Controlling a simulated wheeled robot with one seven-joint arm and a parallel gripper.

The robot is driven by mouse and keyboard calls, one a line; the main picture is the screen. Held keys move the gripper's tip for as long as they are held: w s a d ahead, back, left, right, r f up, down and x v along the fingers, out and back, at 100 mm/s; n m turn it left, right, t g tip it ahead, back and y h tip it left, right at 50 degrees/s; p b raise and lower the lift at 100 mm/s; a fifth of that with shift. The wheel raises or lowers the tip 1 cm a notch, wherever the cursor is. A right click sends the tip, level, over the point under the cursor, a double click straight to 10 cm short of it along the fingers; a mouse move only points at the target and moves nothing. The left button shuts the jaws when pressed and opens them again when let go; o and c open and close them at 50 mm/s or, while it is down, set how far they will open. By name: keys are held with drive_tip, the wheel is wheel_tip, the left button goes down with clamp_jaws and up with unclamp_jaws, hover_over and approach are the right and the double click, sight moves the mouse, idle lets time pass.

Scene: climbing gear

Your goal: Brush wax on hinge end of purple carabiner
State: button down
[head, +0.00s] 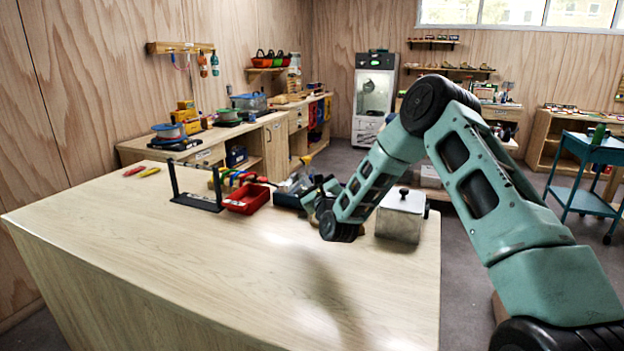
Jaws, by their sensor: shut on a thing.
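My gripper (304,188) is at the far edge of the wooden table, beside a dark blue bin and left of a metal box. It is shut on a small thin tool with a yellowish end (307,160), which looks like the brush; my wrist hides much of it. A black stand with a crossbar (195,203) is left of my gripper. Several coloured pieces, green, yellow, red and blue (236,177), show at its right side, above a red bin. I cannot make out a purple carabiner or its hinge end among them. The wax is not identifiable.
The red bin (246,200) and dark blue bin (287,199) sit between the stand and my gripper. The metal box (401,216) with a black-knobbed lid stands near the right edge. Red and yellow items (149,172) lie far left. The table's front (220,275) is clear.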

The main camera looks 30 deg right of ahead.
drive_tip(key=shift+f, duration=0.3)
drive_tip(key=shift+f+b, duration=1.4)
drive_tip(key=shift+f, duration=1.35)
drive_tip(key=shift+f+b, duration=0.85)
drive_tip(key=shift+b, duration=0.1)
idle(0.7)
drive_tip(key=shift+r, duration=0.1)
drive_tip(key=shift+r+p, duration=1.5)
drive_tip(key=shift+r, duration=2.1)
